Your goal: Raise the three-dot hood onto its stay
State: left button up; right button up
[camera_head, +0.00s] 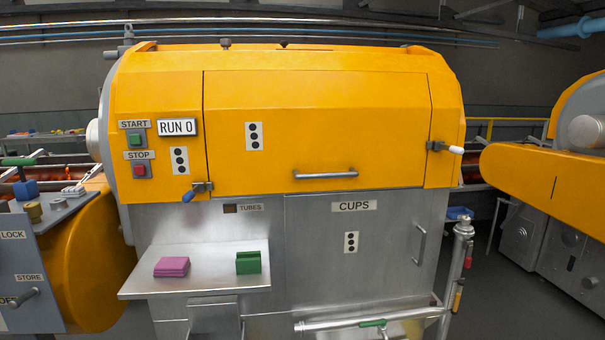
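The orange three-dot hood (315,120) is down on the front of the machine. A label with three black dots (254,136) sits on its upper left part, and a horizontal bar handle (326,174) is near its lower edge. A latch with a blue grip (197,191) sits at the hood's lower left corner. A latch with a white grip (445,148) is at its right edge, the grip pointing right. I cannot make out a stay. Neither of my grippers shows in the head view.
A steel shelf (200,284) juts out below, bearing a pink stack (172,267) and a green block (248,263). A CUPS door (352,250) is under the hood. A pipe (370,322) with a post (457,265) stands at front right. A grey cabinet (30,260) is left.

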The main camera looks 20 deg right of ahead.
aim_at(267, 131)
jog(key=z, duration=0.1)
jog(key=i, duration=0.85)
jog(key=z, duration=1.85)
